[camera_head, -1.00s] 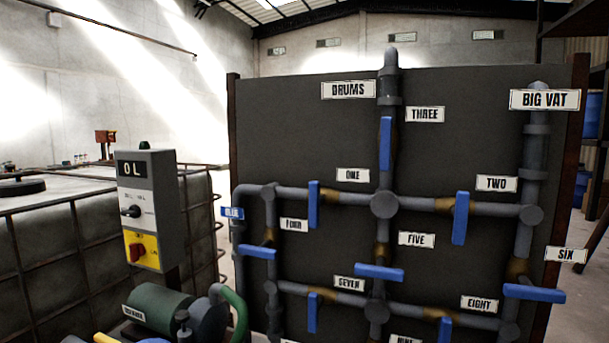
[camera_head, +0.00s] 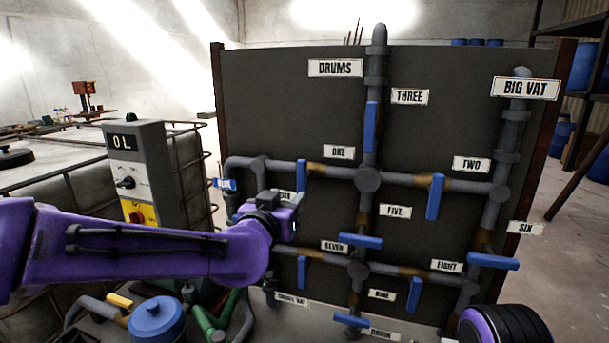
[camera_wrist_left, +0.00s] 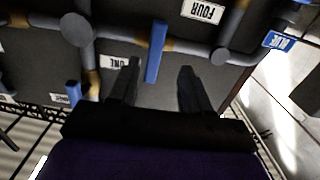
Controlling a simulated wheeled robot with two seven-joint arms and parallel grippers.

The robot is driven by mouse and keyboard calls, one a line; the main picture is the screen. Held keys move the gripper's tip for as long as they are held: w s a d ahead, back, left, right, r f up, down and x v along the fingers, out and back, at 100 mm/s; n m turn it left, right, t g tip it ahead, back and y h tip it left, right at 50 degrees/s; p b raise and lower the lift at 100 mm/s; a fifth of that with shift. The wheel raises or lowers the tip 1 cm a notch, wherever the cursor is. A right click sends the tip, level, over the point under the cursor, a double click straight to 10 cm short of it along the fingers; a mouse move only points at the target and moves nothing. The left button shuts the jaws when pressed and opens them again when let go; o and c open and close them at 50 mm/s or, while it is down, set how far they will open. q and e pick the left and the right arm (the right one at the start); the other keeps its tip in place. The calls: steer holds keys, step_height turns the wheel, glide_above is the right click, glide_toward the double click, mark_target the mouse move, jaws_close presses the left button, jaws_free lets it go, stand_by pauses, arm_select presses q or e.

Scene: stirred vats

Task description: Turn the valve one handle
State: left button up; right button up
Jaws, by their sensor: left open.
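The valve one handle (camera_head: 301,178) is a blue bar standing upright across the horizontal pipe, left of the centre joint, near the ONE label (camera_head: 339,152). In the left wrist view this handle (camera_wrist_left: 156,50) shows between the fingertips, nearer the left-hand finger, with no visible contact. My left gripper (camera_head: 292,212) is in front of the board, just below and left of the handle in the head view; its fingers are mostly hidden there. In the wrist view the left gripper (camera_wrist_left: 160,75) is open and empty. My right gripper is not in view.
Other blue handles are close by: valve three (camera_head: 371,127), two (camera_head: 435,197), five (camera_head: 360,240) and seven (camera_head: 303,272). The FOUR label (camera_wrist_left: 203,10) shows in the wrist view. A grey control box (camera_head: 140,170) stands left. A blue-lidded pot (camera_head: 156,320) is below my arm.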

mark_target(301, 176)
arm_select(q)
steer(key=w+d+p, duration=0.1)
steer(key=w, duration=0.2)
steer(key=w+d+r+p, duration=0.1)
steer(key=w+p, duration=0.1)
steer(key=w, duration=0.1)
steer(key=w+d+r+p, duration=0.1)
steer(key=w, duration=0.2)
steer(key=shift+w+d+r+p, duration=0.2)
steer(key=shift+w+d+p, duration=0.1)
steer(key=shift+w+d, duration=0.1)
jaws_close()
